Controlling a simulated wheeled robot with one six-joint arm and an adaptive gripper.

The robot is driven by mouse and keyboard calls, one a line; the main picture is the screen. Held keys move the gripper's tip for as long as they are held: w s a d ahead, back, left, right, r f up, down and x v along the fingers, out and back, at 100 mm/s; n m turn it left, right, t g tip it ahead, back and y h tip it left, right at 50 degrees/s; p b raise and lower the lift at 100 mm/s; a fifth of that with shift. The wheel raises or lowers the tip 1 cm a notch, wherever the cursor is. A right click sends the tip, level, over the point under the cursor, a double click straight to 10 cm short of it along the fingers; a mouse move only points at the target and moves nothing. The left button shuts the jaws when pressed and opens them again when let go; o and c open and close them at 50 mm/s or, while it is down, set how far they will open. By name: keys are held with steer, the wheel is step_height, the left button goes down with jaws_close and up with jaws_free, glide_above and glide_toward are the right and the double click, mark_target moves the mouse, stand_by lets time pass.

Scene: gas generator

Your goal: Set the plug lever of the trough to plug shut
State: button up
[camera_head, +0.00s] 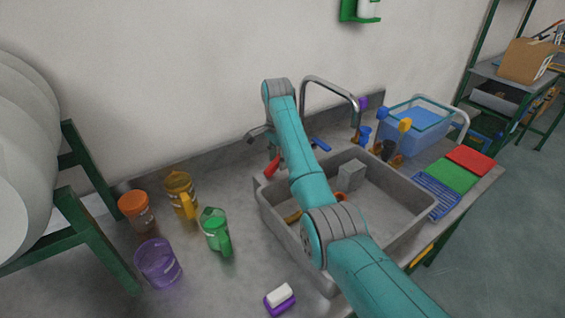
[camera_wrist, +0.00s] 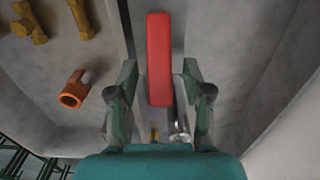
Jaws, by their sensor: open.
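The grey trough (camera_head: 408,228) is set in the counter, partly hidden behind my arm. A red lever (camera_head: 272,166) shows at its back left, beside my arm. In the wrist view the red lever (camera_wrist: 159,50) is a long upright bar in the picture, lying between the two fingers of my gripper (camera_wrist: 160,78). The fingers are open, with a gap to the lever on each side. In the head view my gripper is mostly hidden behind the arm. I cannot tell the plug's state; the drain is not clearly visible.
A curved metal tap (camera_head: 330,84) and a blue handle (camera_head: 320,144) stand close behind my arm. An orange tube (camera_wrist: 73,90) and brass pieces (camera_wrist: 30,22) lie in the trough. A green jug (camera_head: 215,232) and a purple cup (camera_head: 158,263) stand to the left.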

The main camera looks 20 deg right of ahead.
steer(key=shift+f, duration=1.15)
jaws_close()
